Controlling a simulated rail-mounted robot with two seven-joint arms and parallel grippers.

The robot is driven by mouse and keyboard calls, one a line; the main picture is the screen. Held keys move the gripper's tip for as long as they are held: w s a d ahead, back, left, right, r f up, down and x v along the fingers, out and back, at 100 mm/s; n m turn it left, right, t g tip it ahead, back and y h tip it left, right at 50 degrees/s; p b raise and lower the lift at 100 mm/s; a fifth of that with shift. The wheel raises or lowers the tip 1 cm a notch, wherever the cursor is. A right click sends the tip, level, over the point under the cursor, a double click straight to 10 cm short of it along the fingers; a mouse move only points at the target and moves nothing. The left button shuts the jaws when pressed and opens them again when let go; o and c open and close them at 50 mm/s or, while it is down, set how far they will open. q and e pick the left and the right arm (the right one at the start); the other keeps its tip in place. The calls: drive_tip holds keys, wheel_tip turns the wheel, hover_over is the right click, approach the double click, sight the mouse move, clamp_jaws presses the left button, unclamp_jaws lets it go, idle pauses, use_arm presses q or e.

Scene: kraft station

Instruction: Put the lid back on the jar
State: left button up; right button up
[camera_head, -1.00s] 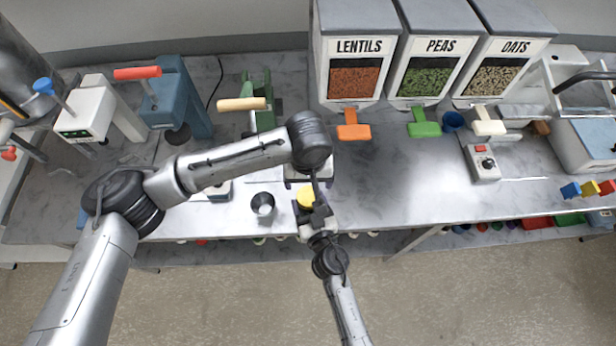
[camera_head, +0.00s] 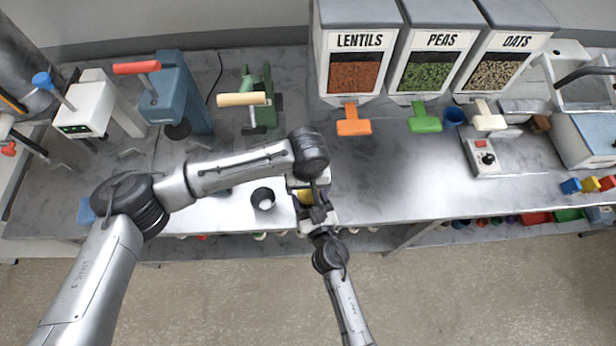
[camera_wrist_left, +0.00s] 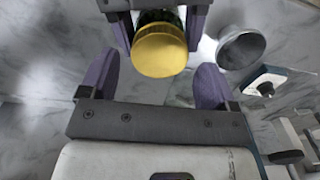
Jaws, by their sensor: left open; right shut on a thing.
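The gold-yellow lid (camera_head: 304,197) shows between my two grippers in the head view. In the left wrist view the lid (camera_wrist_left: 160,53) lies at the end of a dark glass jar (camera_wrist_left: 158,17); I cannot tell whether it is seated. My right gripper (camera_head: 318,213) is shut on the jar, its fingers on either side of it. My left gripper (camera_wrist_left: 156,70) is open, its fingertips apart on both sides below the lid, with a visible gap between them. In the head view my left wrist hides the jar and most of the left gripper.
A metal cup (camera_head: 263,199) stands on the bench left of the grippers, close by in the left wrist view. A green press (camera_head: 258,100) stands behind. Lentils, peas and oats dispensers (camera_head: 360,40) stand at the back.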

use_arm(q)
drive_tip(key=shift+f, duration=1)
